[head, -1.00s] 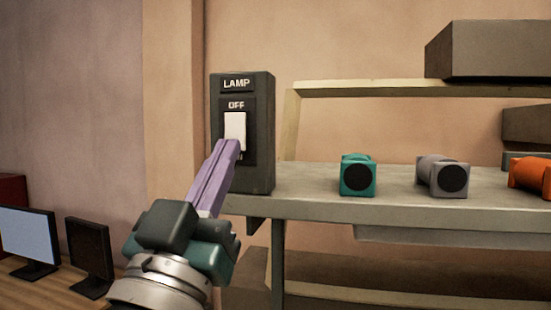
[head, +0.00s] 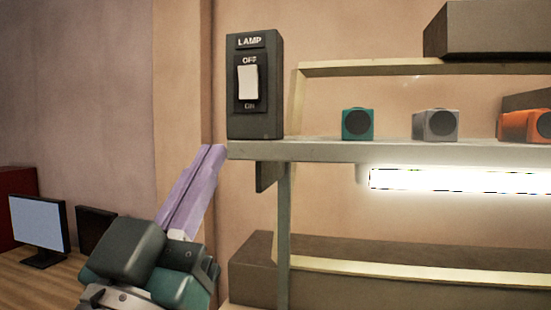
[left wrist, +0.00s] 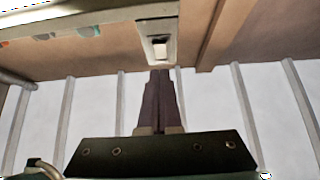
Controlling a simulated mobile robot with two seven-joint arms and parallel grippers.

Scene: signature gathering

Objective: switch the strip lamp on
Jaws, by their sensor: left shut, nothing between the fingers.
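The strip lamp (head: 455,181) under the shelf is lit bright white in the head view. The dark switch box (head: 268,118) marked LAMP stands on the shelf's left end. Its white rocker (head: 248,83) sits between the words OFF and ON, and both words show. My left gripper (head: 213,150) is shut and empty, with purple fingers pointing up, below and left of the box and apart from the rocker. In the left wrist view the fingers (left wrist: 160,75) point toward the rocker (left wrist: 159,47). My right gripper is not in view.
The shelf (head: 330,151) holds a teal device (head: 358,124), a grey device (head: 435,125) and an orange device (head: 523,125). A grey box (head: 490,32) sits on the upper level. Monitors (head: 37,225) stand on a wooden desk at the lower left.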

